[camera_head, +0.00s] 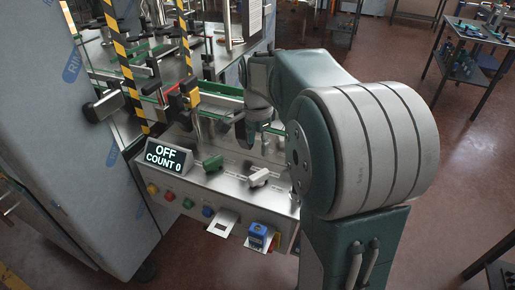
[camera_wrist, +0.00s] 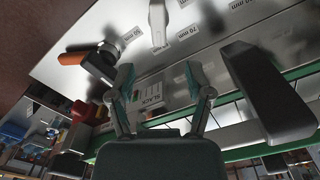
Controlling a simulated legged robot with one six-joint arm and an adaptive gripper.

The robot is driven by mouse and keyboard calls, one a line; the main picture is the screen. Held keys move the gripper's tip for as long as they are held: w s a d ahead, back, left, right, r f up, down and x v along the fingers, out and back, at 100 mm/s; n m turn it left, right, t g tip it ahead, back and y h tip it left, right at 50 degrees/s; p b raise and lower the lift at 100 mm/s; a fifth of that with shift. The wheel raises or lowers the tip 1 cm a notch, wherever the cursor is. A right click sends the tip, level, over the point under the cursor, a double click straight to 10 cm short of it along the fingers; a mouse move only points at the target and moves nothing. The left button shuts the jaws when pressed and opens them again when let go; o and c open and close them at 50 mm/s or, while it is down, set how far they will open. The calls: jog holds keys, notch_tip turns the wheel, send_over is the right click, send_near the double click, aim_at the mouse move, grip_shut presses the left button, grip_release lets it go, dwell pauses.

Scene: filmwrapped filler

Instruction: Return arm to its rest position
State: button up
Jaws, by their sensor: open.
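My gripper (camera_wrist: 158,78) is open in the wrist view, with its two fingers apart and nothing between them. A label reading "SLACK" (camera_wrist: 151,97) shows between the fingers on the steel panel behind. In the head view my gripper (camera_head: 250,135) hangs over the machine's steel front deck, behind a white knob (camera_head: 258,178) and to the right of a green knob (camera_head: 213,163). My arm reaches forward from the right side of the head view, bent over the deck. The fingertips are small and partly unclear there.
A display (camera_head: 165,157) reads "OFF COUNT 0". Coloured buttons (camera_head: 187,204) line the front panel. Striped posts (camera_head: 122,60) and a grey cabinet (camera_head: 70,150) stand at left. In the wrist view, an orange-ended handle (camera_wrist: 72,58) and a dark bar (camera_wrist: 265,90) flank my fingers.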

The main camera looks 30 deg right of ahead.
dwell(0.3)
jog(key=s+a+r+n+t, duration=0.1)
jog(key=s+a+n+t, duration=0.1)
jog(key=s+a+n, duration=0.4)
jog(key=s+a+r+n+t, duration=0.1)
jog(key=s+a+n+t, duration=0.2)
jog(key=s+a+n, duration=0.3)
jog(key=s+n, duration=0.4)
jog(key=s, duration=0.3)
jog(key=shift+s+a+r+t, duration=0.2)
jog(key=shift+a+r+t, duration=0.05)
jog(key=shift+t, duration=0.05)
